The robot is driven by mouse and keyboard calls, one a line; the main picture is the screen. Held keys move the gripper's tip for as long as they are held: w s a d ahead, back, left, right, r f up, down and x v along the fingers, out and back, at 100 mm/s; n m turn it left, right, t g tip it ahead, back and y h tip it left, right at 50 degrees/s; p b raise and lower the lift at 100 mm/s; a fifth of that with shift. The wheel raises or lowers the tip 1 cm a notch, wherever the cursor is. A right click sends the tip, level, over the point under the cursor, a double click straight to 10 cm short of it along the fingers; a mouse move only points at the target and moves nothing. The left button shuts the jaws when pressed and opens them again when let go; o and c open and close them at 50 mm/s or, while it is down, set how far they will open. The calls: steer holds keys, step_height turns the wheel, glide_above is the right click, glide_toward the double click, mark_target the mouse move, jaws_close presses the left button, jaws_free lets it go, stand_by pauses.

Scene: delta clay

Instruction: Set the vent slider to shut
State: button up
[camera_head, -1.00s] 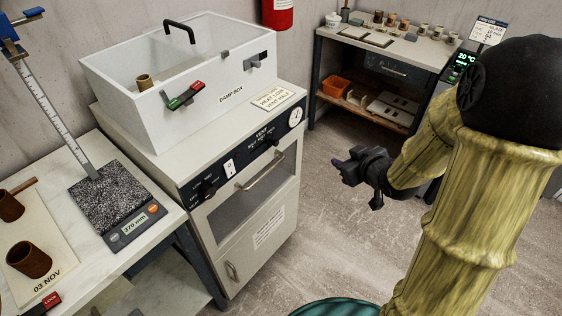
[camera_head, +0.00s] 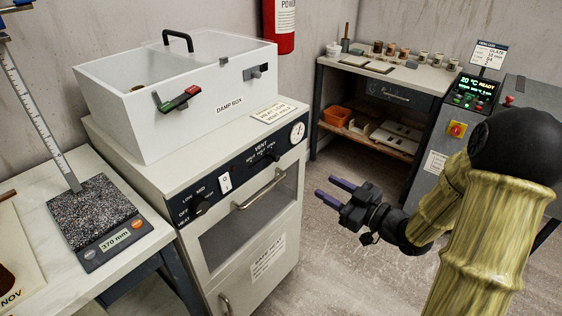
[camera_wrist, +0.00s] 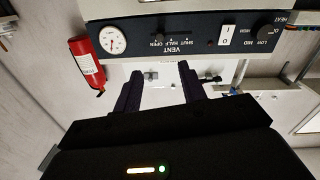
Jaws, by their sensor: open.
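The vent slider (camera_head: 277,157) is a small dark knob on the black control panel (camera_head: 240,172) of the white cabinet, below the word VENT and the marks SHUT, HALF and OPEN. It appears to sit toward the OPEN end, but it is small and its exact setting is hard to read. In the wrist view the panel (camera_wrist: 130,29) appears upside down, with OPEN on the left and SHUT on the right. My gripper (camera_head: 326,188) is open and empty, in front of and right of the cabinet, apart from it. Its two purple fingers also show in the wrist view (camera_wrist: 160,75).
The panel also has a dial gauge (camera_head: 297,132), a white switch (camera_head: 225,183) and a heat knob (camera_head: 203,208). A handle bar (camera_head: 265,188) sticks out below it. A damp box (camera_head: 180,125) stands on top. Shelves (camera_head: 365,145) stand behind; open floor lies right.

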mark_target(278, 159)
steer(key=b+x, duration=0.1)
steer(key=x, duration=1.6)
jaws_close()
